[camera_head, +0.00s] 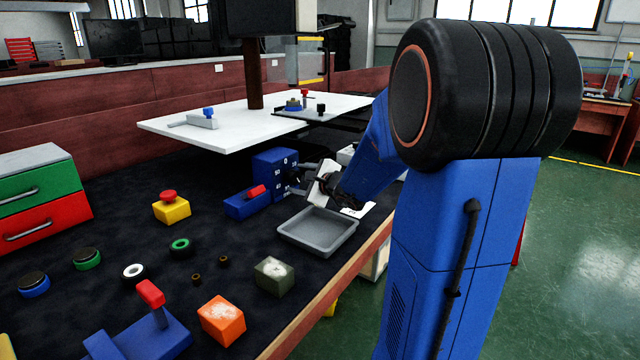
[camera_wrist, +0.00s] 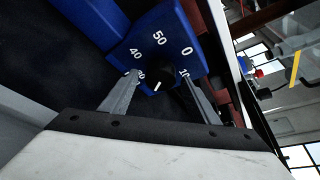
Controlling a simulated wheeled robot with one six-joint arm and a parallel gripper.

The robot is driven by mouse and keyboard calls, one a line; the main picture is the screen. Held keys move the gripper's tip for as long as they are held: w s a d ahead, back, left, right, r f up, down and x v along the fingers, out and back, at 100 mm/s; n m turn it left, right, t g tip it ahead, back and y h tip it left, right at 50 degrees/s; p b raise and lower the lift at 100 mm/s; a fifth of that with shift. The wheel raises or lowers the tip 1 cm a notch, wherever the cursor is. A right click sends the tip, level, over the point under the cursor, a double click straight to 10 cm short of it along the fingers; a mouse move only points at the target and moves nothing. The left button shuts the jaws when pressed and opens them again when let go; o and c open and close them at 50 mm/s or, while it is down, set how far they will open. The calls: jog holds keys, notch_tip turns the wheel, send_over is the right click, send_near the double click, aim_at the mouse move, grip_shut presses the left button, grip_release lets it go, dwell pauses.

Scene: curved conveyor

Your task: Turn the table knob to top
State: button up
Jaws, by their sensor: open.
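The table knob (camera_wrist: 160,77) is a black round dial on a blue box (camera_wrist: 118,32) with white numbers; 0, 50 and 40 are readable. Its white mark points toward the bottom of the wrist view, away from the 0. In the head view the blue box (camera_head: 268,163) stands upright on the dark table, with the 0 at the top of its face; the knob is hard to make out there. My gripper (camera_wrist: 160,80) is open, one finger on each side of the knob. Gaps show between the fingers and the knob. In the head view my gripper (camera_head: 312,183) is beside the box's face.
A grey tray (camera_head: 318,250) lies just in front of my gripper. A blue block with a red switch (camera_head: 246,202) stands left of the box. A white raised table (camera_head: 240,135) is behind. Several buttons, rings and blocks, including an orange cube (camera_head: 222,320), lie at the front left.

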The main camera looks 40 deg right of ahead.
jog(key=v, duration=1.5)
jog(key=shift+s, duration=0.3)
jog(key=shift+w+d+r+m, duration=0.25)
jog(key=shift+r+m, duration=0.05)
jog(key=shift+r, duration=0.05)
jog(key=d+r+m+g+y, duration=0.3)
jog(key=d+m+y, duration=0.25)
jog(key=m, duration=0.25)
jog(key=shift+h, duration=0.25)
jog(key=x, duration=1.8)
jog(key=shift+w+d+r, duration=0.25)
jog(key=shift+d, duration=0.1)
jog(key=c, duration=1)
